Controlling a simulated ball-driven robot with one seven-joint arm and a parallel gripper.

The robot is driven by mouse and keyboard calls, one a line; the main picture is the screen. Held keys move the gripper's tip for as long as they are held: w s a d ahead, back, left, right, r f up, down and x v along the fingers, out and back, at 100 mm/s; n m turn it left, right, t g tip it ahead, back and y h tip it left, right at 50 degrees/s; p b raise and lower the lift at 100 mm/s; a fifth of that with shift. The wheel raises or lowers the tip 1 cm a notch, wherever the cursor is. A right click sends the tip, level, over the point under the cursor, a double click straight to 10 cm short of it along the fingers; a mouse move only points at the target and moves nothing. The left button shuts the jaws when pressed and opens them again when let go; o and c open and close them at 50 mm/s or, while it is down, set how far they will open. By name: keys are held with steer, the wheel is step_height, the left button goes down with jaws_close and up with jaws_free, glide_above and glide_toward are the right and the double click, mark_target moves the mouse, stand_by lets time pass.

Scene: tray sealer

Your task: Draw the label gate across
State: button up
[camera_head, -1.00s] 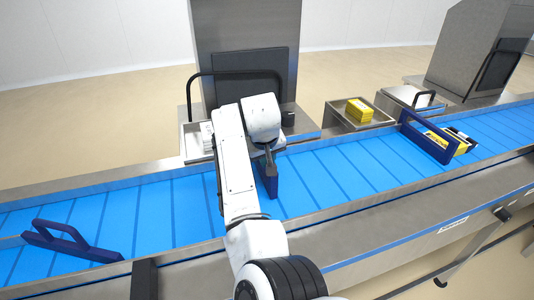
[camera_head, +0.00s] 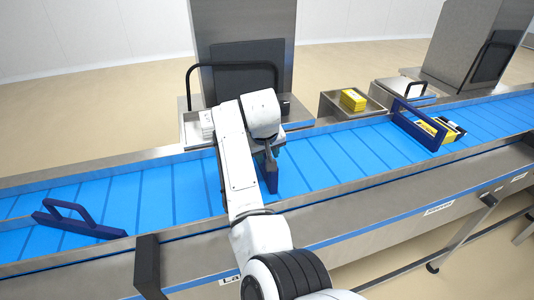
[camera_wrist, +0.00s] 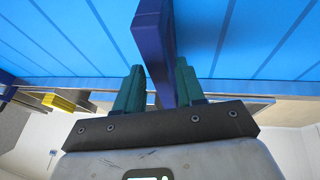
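A dark blue gate (camera_head: 270,172) stands at the middle of the blue conveyor, partly hidden by my arm. A tag on the front rail below it reads "La" (camera_head: 229,281), with the rest hidden. In the wrist view the gate's dark blue bar (camera_wrist: 153,45) runs between my green fingertips. My gripper (camera_wrist: 160,88) straddles the bar; a gap shows between the left finger and the bar, and the right finger is close to it or touching. In the head view my gripper (camera_head: 268,153) is at the gate's top, its fingers mostly hidden.
A second blue gate (camera_head: 78,220) is at the left of the belt, a third (camera_head: 419,125) at the right beside yellow and black packs (camera_head: 452,131). A black post (camera_head: 147,266) stands on the front rail. Behind the belt are a black hoop (camera_head: 233,66) and a tray with yellow boxes (camera_head: 353,100).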

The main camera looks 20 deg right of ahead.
steer(key=b+v, duration=0.1)
steer(key=v, duration=0.9)
steer(key=shift+s+r+b, duration=0.1)
steer(key=shift+r+b, duration=0.25)
steer(key=shift+r, duration=0.05)
